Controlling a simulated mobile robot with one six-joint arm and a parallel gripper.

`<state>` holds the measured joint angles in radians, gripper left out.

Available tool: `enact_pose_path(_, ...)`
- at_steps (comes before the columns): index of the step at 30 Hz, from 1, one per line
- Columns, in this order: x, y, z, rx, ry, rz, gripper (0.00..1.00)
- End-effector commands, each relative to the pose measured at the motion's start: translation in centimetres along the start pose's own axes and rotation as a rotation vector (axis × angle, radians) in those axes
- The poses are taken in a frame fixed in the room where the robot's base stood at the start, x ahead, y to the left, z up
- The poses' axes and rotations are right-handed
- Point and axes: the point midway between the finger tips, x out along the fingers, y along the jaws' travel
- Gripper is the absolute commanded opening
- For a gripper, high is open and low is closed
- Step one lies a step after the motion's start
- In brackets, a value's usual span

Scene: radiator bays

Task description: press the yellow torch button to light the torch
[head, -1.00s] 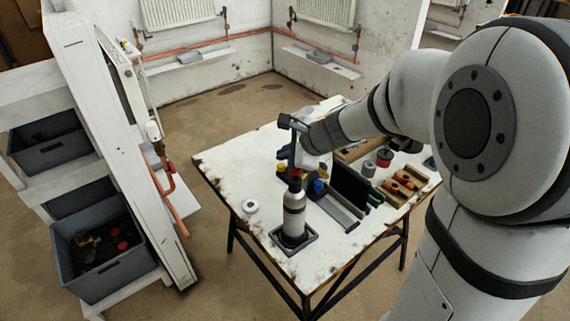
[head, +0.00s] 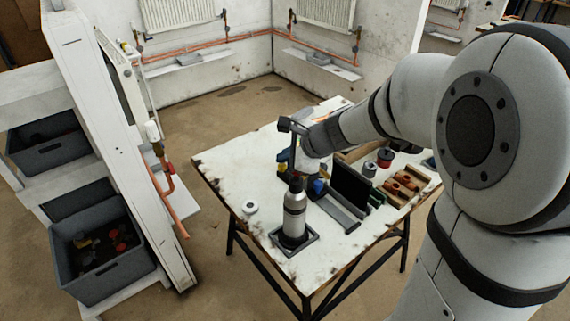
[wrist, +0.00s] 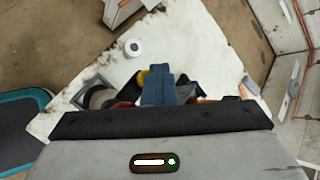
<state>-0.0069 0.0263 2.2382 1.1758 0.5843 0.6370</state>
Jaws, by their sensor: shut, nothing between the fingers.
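A grey cylinder with a black top (head: 294,215), which looks like the torch, stands upright in a dark square holder (head: 308,240) at the front of the worktable in the head view. My gripper (wrist: 158,82) shows in the wrist view as a narrow dark-blue shape with no gap, shut and empty. In the head view it is behind and above the cylinder's top, and its fingertips are hard to make out. A small yellow thing (wrist: 142,77) shows beside the fingers in the wrist view; I cannot tell whether it is the button. No lit torch flame shows.
The worktable (head: 225,175) carries a small white roll (head: 250,207), a dark upright panel (head: 350,187) and a wooden rack (head: 405,188) on the right. Grey bins (head: 105,270) stand in shelving at left. The table's left part is clear.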

Motion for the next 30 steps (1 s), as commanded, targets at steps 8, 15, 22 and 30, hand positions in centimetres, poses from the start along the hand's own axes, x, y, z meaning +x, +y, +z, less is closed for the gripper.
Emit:
enact_pose_path(8,0.4,0.4,-0.3,0.001,0.001,0.005,0.00)
enact_pose_path(15,0.4,0.4,-0.3,0.001,0.001,0.005,0.00)
enact_pose_path(22,0.0,0.1,0.0,0.001,0.001,0.003,0.00)
enact_pose_path(30,-0.8,-0.6,0.6,0.000,0.001,0.002,0.00)
